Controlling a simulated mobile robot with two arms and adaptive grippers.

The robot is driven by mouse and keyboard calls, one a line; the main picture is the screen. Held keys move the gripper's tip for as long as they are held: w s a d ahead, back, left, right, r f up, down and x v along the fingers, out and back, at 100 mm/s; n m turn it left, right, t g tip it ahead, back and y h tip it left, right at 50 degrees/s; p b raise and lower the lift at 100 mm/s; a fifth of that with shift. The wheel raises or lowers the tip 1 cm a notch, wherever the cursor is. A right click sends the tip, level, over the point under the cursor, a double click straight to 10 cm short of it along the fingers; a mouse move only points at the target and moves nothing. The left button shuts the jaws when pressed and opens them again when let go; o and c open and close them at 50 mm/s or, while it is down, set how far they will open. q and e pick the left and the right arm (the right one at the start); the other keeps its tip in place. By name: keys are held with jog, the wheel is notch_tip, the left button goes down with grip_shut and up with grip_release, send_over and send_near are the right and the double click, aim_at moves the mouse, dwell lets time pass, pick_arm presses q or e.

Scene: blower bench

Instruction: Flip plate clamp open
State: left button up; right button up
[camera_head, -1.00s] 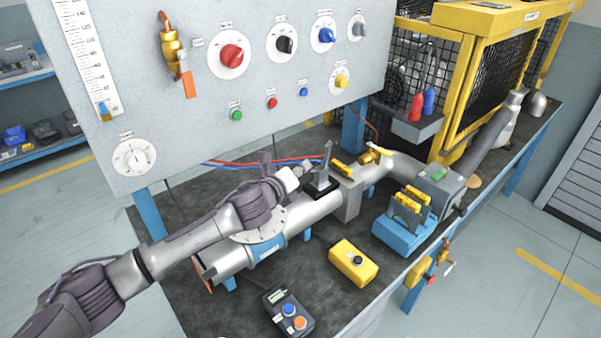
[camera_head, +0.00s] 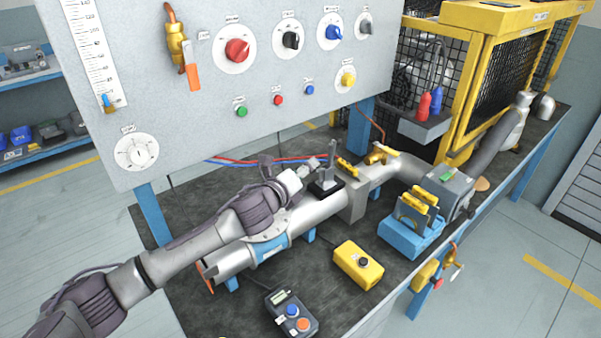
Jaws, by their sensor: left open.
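A plate clamp (camera_head: 326,180), dark with an upright grey lever, stands on a dark block on top of the silver pipe (camera_head: 318,211) at mid-bench. Its lever points up. My left arm reaches in from the lower left above the pipe. My left gripper (camera_head: 313,163) is open and small in view, just left of the clamp lever. I cannot tell whether its fingers touch the lever. My right gripper is not in view.
A grey panel with knobs (camera_head: 237,50) stands behind the pipe. A yellow button box (camera_head: 358,265), a grey pendant (camera_head: 291,313) and a blue holder with yellow-topped plates (camera_head: 405,236) lie in front. A yellow mesh cage (camera_head: 500,80) stands at back right.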

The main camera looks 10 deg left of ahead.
pick_arm(q)
jog(key=v, duration=1.2)
jog(key=shift+w+r, duration=0.1)
jog(key=shift+r, duration=0.05)
jog(key=shift+c, duration=1.2)
jog(key=r+n+p, duration=0.2)
jog(key=n+p, duration=0.1)
jog(key=d+r+n+g+p, duration=0.1)
jog(key=r, duration=0.1)
jog(key=shift+w, duration=0.3)
jog(key=c, duration=0.5)
jog(key=d+r+n+g+p, duration=0.1)
jog(key=n, duration=0.1)
jog(key=d+r+n+g+p, duration=0.1)
jog(key=n+p, duration=0.1)
jog(key=s+r+n+g+p, duration=0.1)
jog(key=n+p, duration=0.1)
jog(key=n, duration=0.1)
jog(key=shift+d+r+y, duration=0.3)
jog(key=shift+d, duration=0.1)
grip_shut()
jog(key=w+d+f+n+p, duration=0.1)
jog(key=w+d+f+p, duration=0.1)
jog(key=w+f+p, duration=0.2)
jog(key=shift+w+f+g, duration=0.3)
jog(key=shift+w+f, duration=1.5)
jog(key=shift+w, duration=0.45)
